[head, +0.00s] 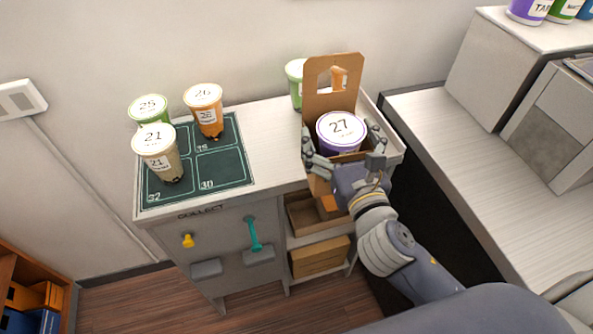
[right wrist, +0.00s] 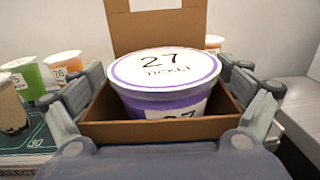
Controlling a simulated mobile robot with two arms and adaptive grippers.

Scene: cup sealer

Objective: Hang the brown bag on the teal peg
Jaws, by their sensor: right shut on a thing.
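The brown bag (head: 332,75) is an open cardboard carrier with a handle cut-out in its tall back panel. It stands upright at the right end of the cabinet top, with the purple-and-white cup 27 (head: 341,130) inside. My right gripper (head: 340,150) has its fingers on either side of the bag and is shut on it. In the right wrist view the fingers flank the bag's side walls (right wrist: 160,130), with the cup (right wrist: 165,72) between them. The teal peg (head: 254,234) sticks out of the cabinet front, below and left of the bag, and is bare. My left gripper is not in view.
Several cups, such as cup 26 (head: 204,112) and cup 21 (head: 159,155), stand on the dark green mat (head: 228,170). A green cup (head: 294,80) stands behind the bag. A yellow peg (head: 187,241) is left of the teal one. Shelves hold cardboard (head: 318,258).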

